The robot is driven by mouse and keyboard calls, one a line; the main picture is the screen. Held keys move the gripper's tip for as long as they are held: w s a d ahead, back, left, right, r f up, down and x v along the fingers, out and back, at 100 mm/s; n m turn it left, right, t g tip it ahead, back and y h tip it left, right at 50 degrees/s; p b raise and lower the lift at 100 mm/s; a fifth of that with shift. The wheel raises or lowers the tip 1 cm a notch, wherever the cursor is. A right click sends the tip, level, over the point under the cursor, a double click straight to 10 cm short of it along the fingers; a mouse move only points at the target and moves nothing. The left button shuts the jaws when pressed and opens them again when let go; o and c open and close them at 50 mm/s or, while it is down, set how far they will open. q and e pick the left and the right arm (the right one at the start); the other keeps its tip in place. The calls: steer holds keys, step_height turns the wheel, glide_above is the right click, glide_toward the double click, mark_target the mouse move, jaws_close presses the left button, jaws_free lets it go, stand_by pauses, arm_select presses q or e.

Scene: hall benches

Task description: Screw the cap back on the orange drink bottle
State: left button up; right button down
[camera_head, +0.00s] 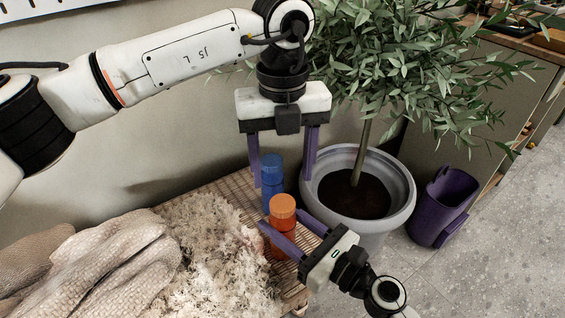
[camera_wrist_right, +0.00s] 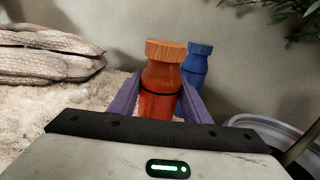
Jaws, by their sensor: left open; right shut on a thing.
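The orange drink bottle (camera_head: 281,239) stands upright near the right end of a slatted bench. Its wide orange-brown cap (camera_head: 283,206) sits level on top; it also shows in the right wrist view (camera_wrist_right: 166,49). I cannot tell whether the cap is screwed tight. My right gripper (camera_head: 281,223) is shut on the bottle's body (camera_wrist_right: 159,88) below the cap, one purple finger on each side. My left gripper (camera_head: 283,182) points down, open and empty, above and behind the cap, with its fingers apart from it.
A blue bottle (camera_head: 271,176) stands just behind the orange one, below my left gripper. A shaggy cream fleece (camera_head: 215,245) and beige sacks (camera_head: 105,262) cover the bench (camera_head: 238,190) to the left. A potted tree in a grey pot (camera_head: 400,205) and a purple bin (camera_head: 443,208) stand right.

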mark_target(282, 202)
arm_select(q)
step_height(282, 202, down, 7)
steer(key=shift+f, duration=0.2)
stand_by(0.3)
steer(key=c, duration=1.2)
steer(key=m, duration=0.6)
steer(key=shift+m, duration=0.3)
steer(key=m, duration=1.2)
steer(key=shift+m, duration=0.4)
steer(key=m, duration=0.5)
steer(key=o, duration=1.2)
steer(key=shift+o, duration=0.2)
